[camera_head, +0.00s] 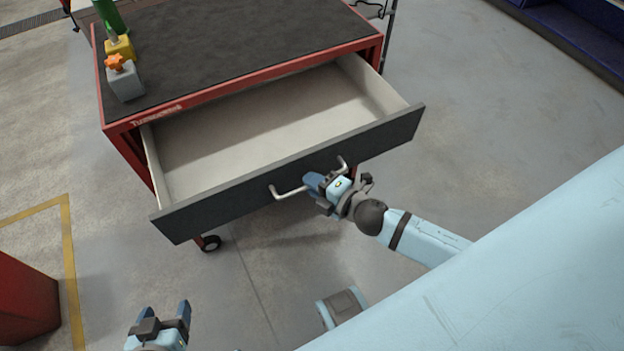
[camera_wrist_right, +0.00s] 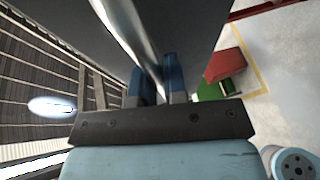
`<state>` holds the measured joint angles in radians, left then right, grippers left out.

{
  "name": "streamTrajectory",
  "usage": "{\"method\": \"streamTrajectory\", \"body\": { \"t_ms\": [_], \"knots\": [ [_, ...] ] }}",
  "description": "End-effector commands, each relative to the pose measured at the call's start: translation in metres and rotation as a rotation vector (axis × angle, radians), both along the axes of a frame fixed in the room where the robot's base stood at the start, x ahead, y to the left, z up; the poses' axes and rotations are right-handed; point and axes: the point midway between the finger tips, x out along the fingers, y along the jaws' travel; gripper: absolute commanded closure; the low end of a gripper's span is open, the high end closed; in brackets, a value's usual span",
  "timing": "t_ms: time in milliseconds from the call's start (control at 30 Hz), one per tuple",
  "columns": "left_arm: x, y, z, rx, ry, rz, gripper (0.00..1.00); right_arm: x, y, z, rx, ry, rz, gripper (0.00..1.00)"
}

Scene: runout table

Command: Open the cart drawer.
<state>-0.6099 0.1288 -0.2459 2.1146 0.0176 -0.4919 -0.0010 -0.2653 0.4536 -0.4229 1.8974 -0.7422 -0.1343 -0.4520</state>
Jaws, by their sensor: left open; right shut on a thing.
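The cart (camera_head: 245,37) is red with a dark top. Its drawer (camera_head: 258,130) is pulled well out, with a dark front panel and a pale, empty inside. A silver bar handle (camera_head: 287,194) is on the front panel. My right gripper (camera_head: 313,181) is shut on this handle near its middle. In the right wrist view the handle (camera_wrist_right: 124,30) runs between the two blue fingers (camera_wrist_right: 157,85). My left gripper (camera_head: 172,312) is open and empty at the bottom left, low and apart from the cart.
On the cart top stand a grey block with an orange knob (camera_head: 122,80), a yellow block (camera_head: 120,46) and a green cylinder (camera_head: 108,14). A red box (camera_head: 25,300) stands at the lower left by a yellow floor line.

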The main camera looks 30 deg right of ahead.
Motion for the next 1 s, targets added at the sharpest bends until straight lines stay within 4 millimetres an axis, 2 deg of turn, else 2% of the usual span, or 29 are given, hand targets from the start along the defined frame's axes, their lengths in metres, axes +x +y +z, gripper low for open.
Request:
{"method": "streamTrajectory", "body": {
  "t_ms": [33, 67, 167, 667, 767, 1000],
  "knots": [
    [0.000, 0.000, 0.000, 0.000, 0.000, 0.000, 0.29, 0.000, 0.000, 0.000, 0.000, 0.000, 0.001, 1.00],
    [0.000, 0.000, 0.000, 0.000, 0.000, 0.000, 0.29, 0.000, 0.000, 0.000, 0.000, 0.000, 0.001, 0.85],
    [0.000, 0.000, 0.000, 0.000, 0.000, 0.000, 0.29, 0.000, 0.000, 0.000, 0.000, 0.000, 0.001, 0.62],
    [-0.001, 0.000, 0.000, 0.001, 0.002, 0.000, 0.29, -0.004, -0.002, 0.001, 0.000, 0.000, 0.000, 0.62],
    [-0.001, 0.000, 0.000, 0.001, 0.002, 0.000, 0.29, -0.016, -0.006, 0.002, 0.000, 0.002, 0.001, 0.62],
    [-0.001, 0.000, -0.001, 0.001, 0.002, 0.000, 0.29, -0.060, -0.025, 0.011, 0.002, 0.004, 0.000, 0.62]
  ]
}}
